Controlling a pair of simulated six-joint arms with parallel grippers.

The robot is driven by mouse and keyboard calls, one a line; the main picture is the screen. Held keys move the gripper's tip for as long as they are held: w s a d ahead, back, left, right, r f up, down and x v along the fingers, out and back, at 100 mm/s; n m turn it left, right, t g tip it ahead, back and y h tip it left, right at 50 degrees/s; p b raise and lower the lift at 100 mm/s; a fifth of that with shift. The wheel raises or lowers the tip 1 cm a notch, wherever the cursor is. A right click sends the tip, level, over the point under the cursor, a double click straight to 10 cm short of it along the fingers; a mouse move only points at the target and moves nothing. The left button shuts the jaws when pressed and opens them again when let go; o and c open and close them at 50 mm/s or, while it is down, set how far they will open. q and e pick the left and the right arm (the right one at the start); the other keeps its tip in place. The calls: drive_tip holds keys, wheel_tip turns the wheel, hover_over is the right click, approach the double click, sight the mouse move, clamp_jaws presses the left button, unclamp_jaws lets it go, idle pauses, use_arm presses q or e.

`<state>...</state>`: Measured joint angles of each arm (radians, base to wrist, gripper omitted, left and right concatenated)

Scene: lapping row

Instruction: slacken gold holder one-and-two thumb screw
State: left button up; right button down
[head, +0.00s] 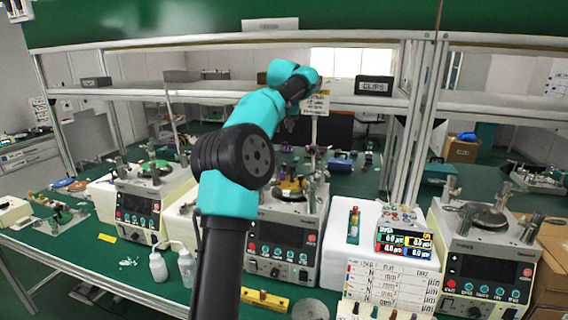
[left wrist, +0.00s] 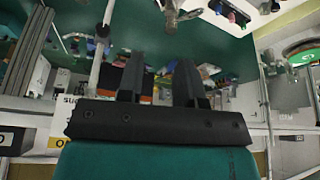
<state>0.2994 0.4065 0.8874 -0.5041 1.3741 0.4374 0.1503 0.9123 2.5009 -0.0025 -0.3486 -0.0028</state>
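A gold holder (head: 291,187) sits on top of the middle lapping machine (head: 286,240) in the head view. Its thumb screw is too small to make out. My left arm rises in front of this machine and hides its left part. My left gripper (head: 292,124) is small and partly hidden, in the air above and behind the gold holder, apart from it. In the left wrist view my left gripper (left wrist: 160,72) shows two dark fingers standing apart with nothing held between them. I cannot pick out the gold holder there. My right gripper is in neither view.
Lapping machines stand at left (head: 143,200) and right (head: 484,250). White bottles (head: 158,267) stand front left. A white block (head: 345,240), a colored readout (head: 404,242) and a label card (head: 391,287) stand to the right. A shelf (head: 180,92) with posts crosses behind.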

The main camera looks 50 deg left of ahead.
sight(285, 164)
use_arm(q)
drive_tip(key=x, duration=1.7)
drive_tip(key=shift+f, duration=0.25)
drive_tip(key=shift+d, duration=0.1)
clamp_jaws()
